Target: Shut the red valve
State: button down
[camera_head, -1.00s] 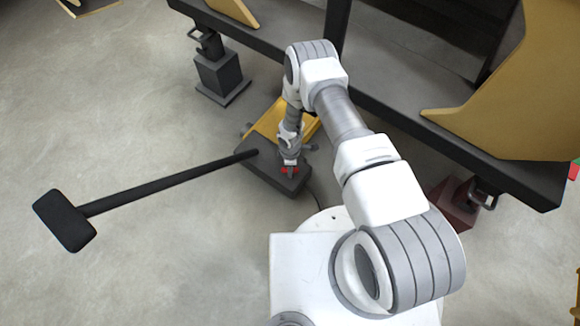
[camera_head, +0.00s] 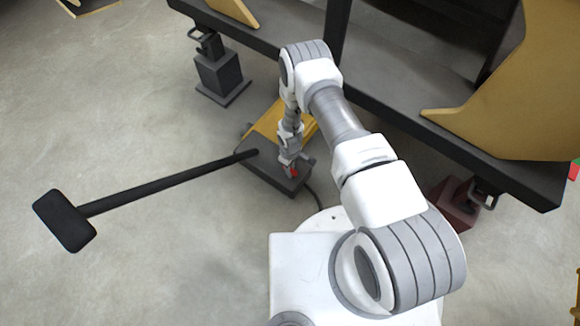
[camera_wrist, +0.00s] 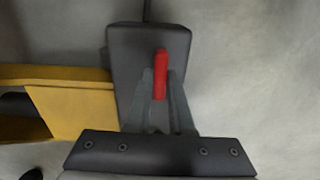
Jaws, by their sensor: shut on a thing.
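The red valve is a small red handle (camera_wrist: 161,65) on top of a dark grey block (camera_wrist: 122,50). In the wrist view the handle runs nearly along the picture's height, and its far end sticks out past the fingers. My gripper (camera_wrist: 161,82) has one finger on each side of the handle and is shut on it. In the head view a little red of the handle (camera_head: 294,171) shows at the tip of my gripper (camera_head: 289,168), low over the block (camera_head: 262,178). The part of the handle between the fingers is partly hidden.
A yellow plate (camera_head: 266,122) adjoins the block. A long black bar (camera_head: 165,186) runs from the block left to a black foot (camera_head: 65,220). A dark frame beam (camera_head: 395,115) crosses behind my arm. Open concrete floor (camera_head: 80,120) lies at left.

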dwell(0.5)
jog(key=c, duration=0.8)
grip_release()
notch_tip(320, 180, up, 17)
jog(key=p, duration=0.6)
jog(key=shift+r+p, duration=0.2)
jog(key=shift+p, duration=0.1)
